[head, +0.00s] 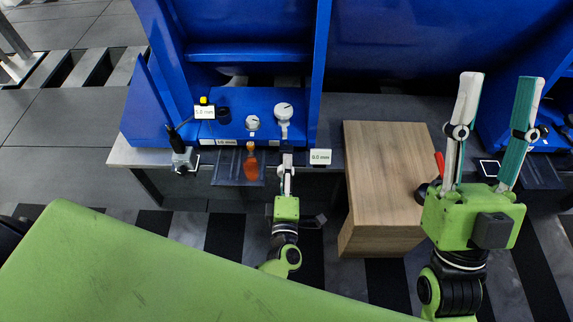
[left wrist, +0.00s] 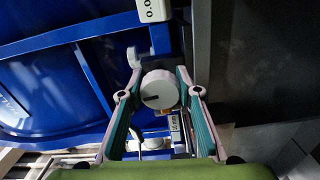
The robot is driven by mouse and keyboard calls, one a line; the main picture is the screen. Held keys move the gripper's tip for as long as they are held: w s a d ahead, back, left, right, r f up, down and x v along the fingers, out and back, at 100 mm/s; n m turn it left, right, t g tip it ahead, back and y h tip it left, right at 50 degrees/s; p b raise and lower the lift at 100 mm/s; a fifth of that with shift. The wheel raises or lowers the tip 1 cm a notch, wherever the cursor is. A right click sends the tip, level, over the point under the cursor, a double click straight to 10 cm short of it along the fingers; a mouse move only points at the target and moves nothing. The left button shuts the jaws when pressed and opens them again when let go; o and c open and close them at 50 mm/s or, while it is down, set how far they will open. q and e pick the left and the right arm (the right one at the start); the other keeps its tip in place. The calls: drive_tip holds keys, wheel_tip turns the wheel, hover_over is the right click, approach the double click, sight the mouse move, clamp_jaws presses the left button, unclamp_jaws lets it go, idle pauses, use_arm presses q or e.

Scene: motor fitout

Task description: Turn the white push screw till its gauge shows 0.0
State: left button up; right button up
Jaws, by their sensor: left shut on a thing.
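The white push screw shows as a round white knob with a dark mark (left wrist: 158,90) in the left wrist view. My left gripper (left wrist: 160,88) has its fingers on either side of the knob and is shut on it. In the head view my left gripper (head: 287,168) is at the bench's front edge and hides most of the knob. The white gauge (head: 320,157) just to its right reads 0.0 mm; part of it shows at the top of the left wrist view (left wrist: 153,9). My right gripper (head: 498,95) is raised on the right, open and empty.
A wooden block (head: 385,175) stands right of my left gripper. An orange-handled tool (head: 251,166) lies just left of it. Another gauge (head: 205,112) reads 5.0 mm further left. White dial knobs (head: 284,112) stand on the blue fixture behind.

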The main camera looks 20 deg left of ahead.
use_arm(q)
drive_tip(key=shift+m, duration=0.7)
use_arm(e)
drive_tip(key=shift+g+h, duration=0.5)
drive_tip(key=shift+g, duration=0.4)
drive_tip(key=shift+w+a+f, duration=0.15)
drive_tip(key=shift+w+f, duration=0.5)
drive_tip(key=shift+w, duration=0.15)
drive_tip(key=shift+w+a+f, duration=0.1)
drive_tip(key=shift+w+f, duration=0.55)
drive_tip(key=shift+w, duration=0.15)
use_arm(q)
drive_tip(key=o, duration=1.1)
drive_tip(key=shift+o, duration=0.2)
drive_tip(key=shift+s, duration=0.1)
drive_tip(key=v, duration=1.2)
